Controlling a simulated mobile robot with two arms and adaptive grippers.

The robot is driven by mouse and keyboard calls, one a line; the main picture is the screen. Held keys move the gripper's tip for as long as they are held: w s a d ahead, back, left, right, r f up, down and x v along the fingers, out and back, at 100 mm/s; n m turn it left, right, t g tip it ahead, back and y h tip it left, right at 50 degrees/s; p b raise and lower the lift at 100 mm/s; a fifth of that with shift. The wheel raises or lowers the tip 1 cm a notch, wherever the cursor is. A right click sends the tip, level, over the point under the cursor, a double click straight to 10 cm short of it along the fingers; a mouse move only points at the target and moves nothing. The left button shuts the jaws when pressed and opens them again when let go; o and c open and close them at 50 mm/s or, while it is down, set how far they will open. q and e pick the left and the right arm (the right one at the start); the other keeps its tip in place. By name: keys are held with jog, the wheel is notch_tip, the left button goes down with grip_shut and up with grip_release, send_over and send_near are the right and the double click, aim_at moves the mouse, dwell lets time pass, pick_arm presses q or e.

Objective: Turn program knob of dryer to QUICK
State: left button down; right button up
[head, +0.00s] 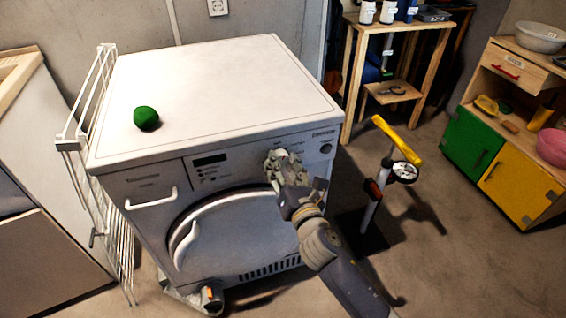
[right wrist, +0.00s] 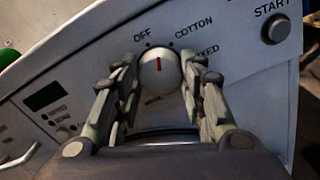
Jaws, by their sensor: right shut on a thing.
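The white dryer (head: 210,80) stands in the middle of the head view, with its control panel on the front. Its round program knob (right wrist: 160,76) shows in the right wrist view. The red mark on the knob points up in that picture, between the dots at OFF and COTTON. A label ending in "XED" is on the right, partly behind a finger. The lower labels are mostly hidden and I cannot read QUICK. My right gripper (right wrist: 163,90) is shut on the knob, one finger on each side; in the head view the gripper (head: 276,160) covers it. My left gripper does not show.
The START button (right wrist: 275,28) is right of the knob. A green ball-like thing (head: 146,118) lies on the dryer top. A white rack (head: 100,140) stands close on the left. A yellow-handled pump (head: 397,140) stands on the right.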

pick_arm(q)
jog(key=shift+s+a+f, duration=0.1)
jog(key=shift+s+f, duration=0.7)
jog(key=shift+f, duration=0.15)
pick_arm(e)
jog(key=shift+m, duration=1.3)
jog(key=o, duration=1.1)
jog(key=v, duration=1.2)
